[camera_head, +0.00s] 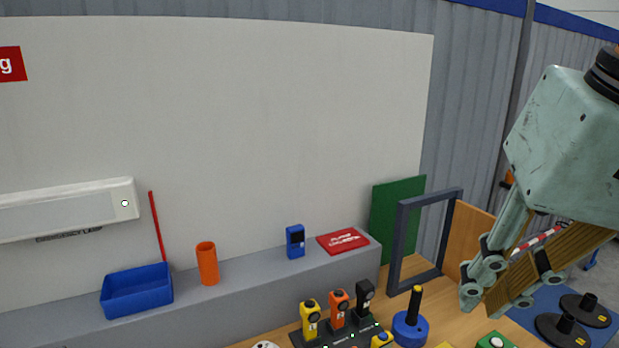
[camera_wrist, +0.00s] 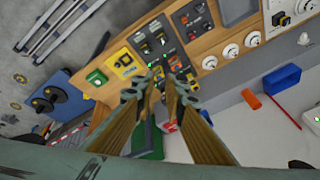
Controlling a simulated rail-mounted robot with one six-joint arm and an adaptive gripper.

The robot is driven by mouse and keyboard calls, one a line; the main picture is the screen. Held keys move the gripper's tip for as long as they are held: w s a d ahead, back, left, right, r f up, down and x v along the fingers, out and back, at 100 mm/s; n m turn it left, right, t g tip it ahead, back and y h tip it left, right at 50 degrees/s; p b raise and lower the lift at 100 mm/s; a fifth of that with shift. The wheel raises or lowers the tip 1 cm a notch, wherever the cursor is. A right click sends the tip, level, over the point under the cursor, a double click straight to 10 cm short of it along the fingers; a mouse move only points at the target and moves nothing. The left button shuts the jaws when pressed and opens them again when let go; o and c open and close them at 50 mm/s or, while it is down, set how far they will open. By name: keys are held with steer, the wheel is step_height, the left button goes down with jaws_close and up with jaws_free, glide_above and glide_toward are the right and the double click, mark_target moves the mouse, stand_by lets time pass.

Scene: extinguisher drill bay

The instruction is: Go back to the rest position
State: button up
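My gripper (camera_head: 497,297) hangs at the right side of the head view, above the right part of the wooden table (camera_head: 438,298). Its fingers point down and to the left. In the wrist view my gripper (camera_wrist: 162,92) shows two brown fingers with a gap between their tips. I see nothing held in the gap, so it looks open and empty. The bench and its devices lie beyond the fingertips. No marker of the rest position shows.
A dark upright frame (camera_head: 401,244) stands left of my gripper. A blue knob with black handle (camera_head: 411,325) and a rack of handheld devices (camera_head: 337,336) are on the table. A ledge bears a blue tray (camera_head: 137,290), orange cup (camera_head: 207,264), blue meter (camera_head: 296,241) and red booklet (camera_head: 342,241).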

steer(key=shift+s+f+n+t+h, duration=0.65)
steer(key=shift+s+f+n, duration=1)
steer(key=shift+s, duration=1.95)
step_height(320, 180, down, 6)
steer(key=w+g+b, duration=0.1)
steer(key=w, duration=0.1)
steer(key=shift+w+d+r+b, duration=0.15)
steer(key=shift+w+d+b, duration=0.05)
steer(key=shift+d+b, duration=0.2)
steer(key=shift+d+m, duration=0.2)
steer(key=shift+m, duration=0.05)
